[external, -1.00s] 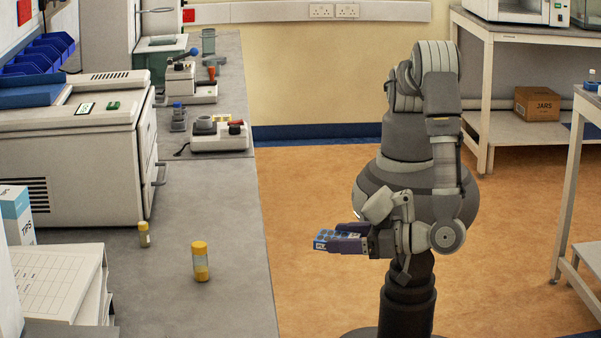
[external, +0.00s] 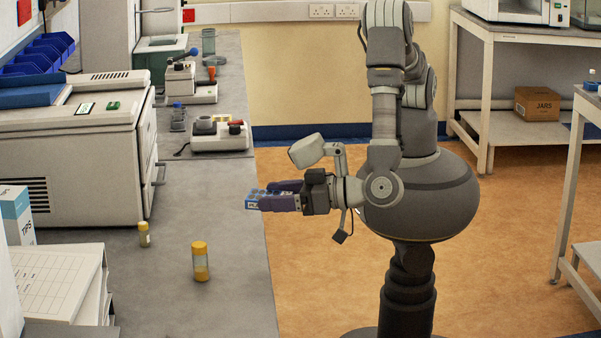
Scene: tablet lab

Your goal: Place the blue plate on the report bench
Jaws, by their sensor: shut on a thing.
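The blue plate (external: 253,200) is a small blue well plate with a pale label on its side. My gripper (external: 268,198) is shut on it and holds it roughly level, with dark purple fingers along its sides. The plate is at the right edge of the long grey bench (external: 190,240) on the left, and seems above its surface; the exact height cannot be told. No label in view tells which bench is the report bench.
Small instruments (external: 220,136) stand farther back. The bench middle is clear. Shelving (external: 484,100) stands at right.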

